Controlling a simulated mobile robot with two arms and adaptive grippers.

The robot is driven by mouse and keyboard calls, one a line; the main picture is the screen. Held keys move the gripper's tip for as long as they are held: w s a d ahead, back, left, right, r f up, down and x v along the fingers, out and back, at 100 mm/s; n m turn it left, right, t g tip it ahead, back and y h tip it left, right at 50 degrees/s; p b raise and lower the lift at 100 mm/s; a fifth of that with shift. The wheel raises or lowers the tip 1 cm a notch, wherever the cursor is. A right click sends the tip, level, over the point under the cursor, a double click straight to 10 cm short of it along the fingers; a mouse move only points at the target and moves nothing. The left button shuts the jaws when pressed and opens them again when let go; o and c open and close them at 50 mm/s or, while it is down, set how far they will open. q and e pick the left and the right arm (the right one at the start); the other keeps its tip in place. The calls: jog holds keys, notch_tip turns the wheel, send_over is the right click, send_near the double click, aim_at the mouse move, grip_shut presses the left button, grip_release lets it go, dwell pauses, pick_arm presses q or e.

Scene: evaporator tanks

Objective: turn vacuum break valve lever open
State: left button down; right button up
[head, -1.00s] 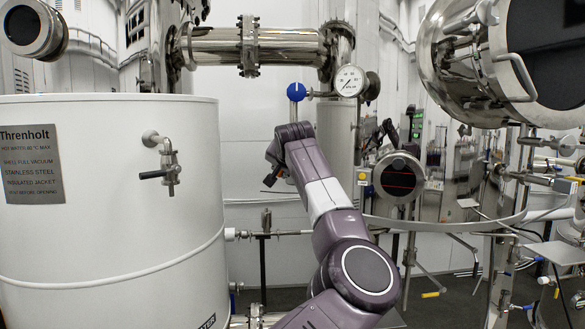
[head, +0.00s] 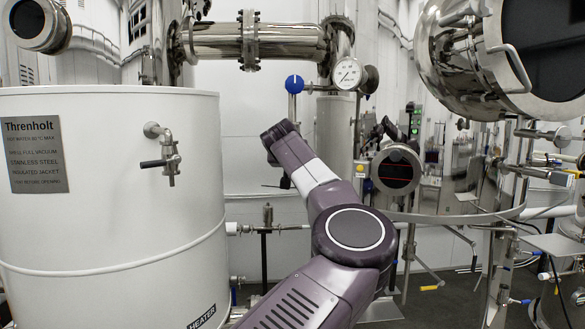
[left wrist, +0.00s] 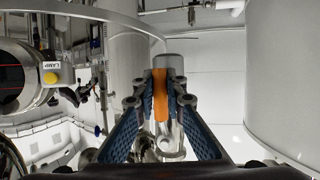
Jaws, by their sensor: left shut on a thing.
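My left gripper (left wrist: 163,95) is shut on an upright orange lever grip (left wrist: 161,95), with a blue textured finger on each side of it in the left wrist view. A shiny metal cylindrical part (left wrist: 172,138) shows around and below the orange grip. In the head view my left arm rises from the bottom middle, and its dark gripper (head: 284,182) is mostly hidden behind the purple wrist. The lever and its valve body cannot be made out there. My right gripper is not in view.
A pressure gauge (head: 347,73) and a blue ball-topped stem (head: 294,84) are behind the wrist. A steel vessel (head: 500,60) hangs at upper right.

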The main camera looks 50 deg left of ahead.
pick_arm(q)
jog(key=shift+w+d+f, duration=0.1)
jog(key=c, duration=2)
grip_release()
jog(key=shift+o, duration=0.2)
jog(key=v, duration=1.2)
